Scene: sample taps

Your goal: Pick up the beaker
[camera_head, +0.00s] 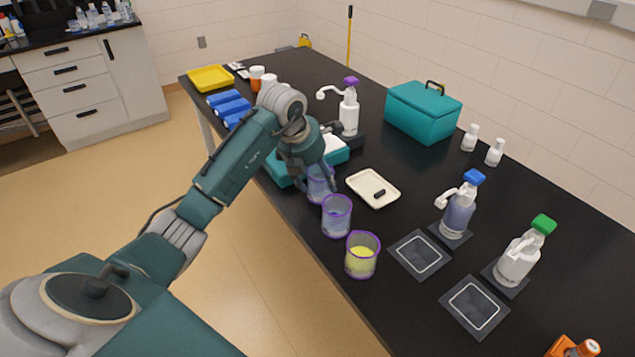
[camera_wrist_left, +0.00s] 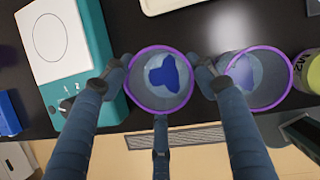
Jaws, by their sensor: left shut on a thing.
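Three beakers with purple rims stand in a row near the table's front edge. My left gripper (camera_head: 312,172) is shut on the farthest beaker (camera_head: 319,190), with its fingers on both sides. In the left wrist view, this beaker (camera_wrist_left: 160,98) shows from above between the fingertips (camera_wrist_left: 161,76), with a dark blue patch inside. I cannot tell whether its base touches the table. The middle beaker (camera_head: 337,217) holds pale blue liquid and shows close beside the right finger in the wrist view (camera_wrist_left: 262,72). The nearest beaker (camera_head: 361,260) holds yellow liquid. My right gripper is not in view.
A teal and white device (camera_head: 336,155) stands just behind the held beaker. A cream tray (camera_head: 373,187) lies to its right. Dispenser bottles, blue-capped (camera_head: 459,210) and green-capped (camera_head: 520,256), stand further right beside dark square pads (camera_head: 419,254). A teal box (camera_head: 422,112) is at the back.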

